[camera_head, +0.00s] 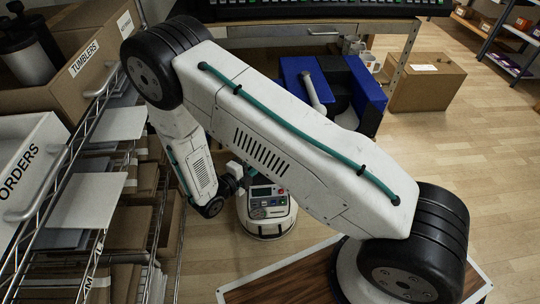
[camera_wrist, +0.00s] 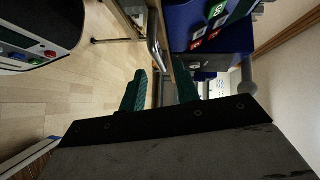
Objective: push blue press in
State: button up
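The blue press (camera_head: 368,92) stands at the back centre in the head view, with blue sides, a dark middle and a pale lever (camera_head: 316,88). In the wrist view a blue body with green and red labels, apparently the press (camera_wrist: 190,18), is at the top right, beyond the fingertips. My gripper (camera_wrist: 158,68) shows there as two dark green fingers spread apart with nothing clearly held between them. A rail or edge runs just beyond them; I cannot tell whether they touch it.
A white unit with a control panel (camera_head: 268,200) stands below my arm. Shelving with white bins (camera_head: 35,165) and a TUMBLERS box (camera_head: 95,50) line the left. A cardboard box (camera_head: 425,85) sits right of the press. Wooden floor is clear at right.

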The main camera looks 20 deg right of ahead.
jog(key=x, duration=0.7)
jog(key=shift+d, duration=0.1)
